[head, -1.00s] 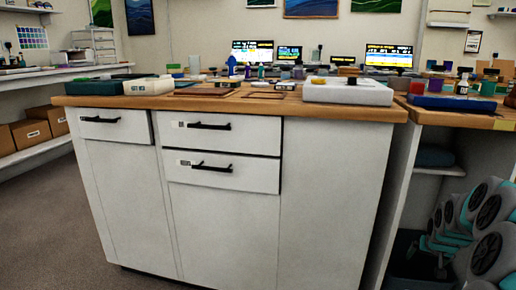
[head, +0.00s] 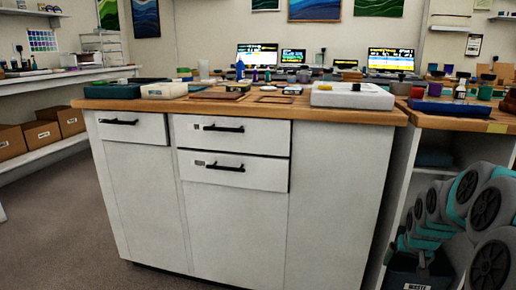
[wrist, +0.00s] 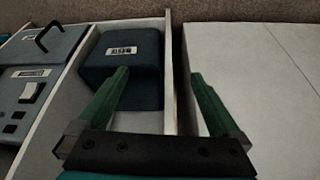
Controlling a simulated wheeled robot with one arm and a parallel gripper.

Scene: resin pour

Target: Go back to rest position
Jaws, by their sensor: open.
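My gripper (wrist: 153,95) shows in the wrist view with its two green fingers spread apart and nothing between them. It is above a pale upright panel edge, with a dark bin labelled waste (wrist: 122,55) beyond its left finger. In the head view, my grey and teal arm (head: 455,215) is folded at the lower right, beside the open side of the cabinet. The gripper itself is hidden in the head view.
A white cabinet (head: 235,225) with drawers and a wooden top stands ahead. A waste bin (head: 418,278) sits beneath my arm. A shelf with cardboard boxes (head: 40,133) is at left. Grey floor (head: 60,230) is clear at the left front.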

